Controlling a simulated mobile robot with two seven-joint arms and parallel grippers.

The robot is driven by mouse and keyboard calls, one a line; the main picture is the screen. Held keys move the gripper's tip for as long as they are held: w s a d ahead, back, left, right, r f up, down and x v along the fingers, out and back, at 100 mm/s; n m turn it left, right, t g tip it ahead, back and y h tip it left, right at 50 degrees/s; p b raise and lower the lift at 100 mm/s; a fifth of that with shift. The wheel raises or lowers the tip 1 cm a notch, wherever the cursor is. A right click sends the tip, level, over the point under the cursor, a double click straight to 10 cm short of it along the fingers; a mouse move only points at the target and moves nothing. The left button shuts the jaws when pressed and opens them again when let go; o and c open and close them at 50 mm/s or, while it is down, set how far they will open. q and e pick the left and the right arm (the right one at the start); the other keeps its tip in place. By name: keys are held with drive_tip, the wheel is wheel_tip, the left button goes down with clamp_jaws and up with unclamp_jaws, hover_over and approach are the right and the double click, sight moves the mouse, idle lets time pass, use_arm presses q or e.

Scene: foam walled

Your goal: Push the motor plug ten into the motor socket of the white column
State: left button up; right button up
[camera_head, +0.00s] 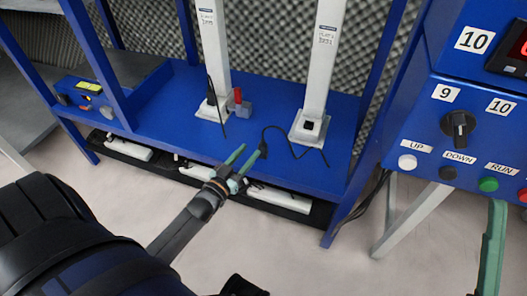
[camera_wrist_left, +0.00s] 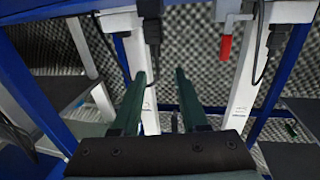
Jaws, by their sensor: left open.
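Two white columns, left (camera_head: 214,45) and right (camera_head: 323,55), stand on a blue bench; their labels are too small to read. The right column has a dark socket-like opening (camera_head: 308,125) at its base. Another black plug (camera_head: 212,98) is at the left column's base. One green finger of my right gripper (camera_head: 491,248) shows at lower right.
A grey block with a red handle (camera_head: 238,97) stands beside the left column. A blue control panel (camera_head: 470,125) with a knob and buttons is at right. A low shelf (camera_head: 285,203) with white items is under the bench. Bench surface between the columns is mostly clear.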

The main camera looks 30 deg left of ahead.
sight(263, 140)
use_arm(q)
drive_tip(key=w, duration=0.2)
drive_tip(key=shift+w+b, duration=0.35)
drive_tip(key=shift+w, duration=0.05)
drive_tip(key=w+b, duration=0.2)
drive_tip(key=w, duration=0.2)
drive_tip(key=shift+w+d, duration=0.15)
drive_tip(key=shift+w, duration=0.45)
clamp_jaws()
drive_tip(key=shift+r, duration=0.1)
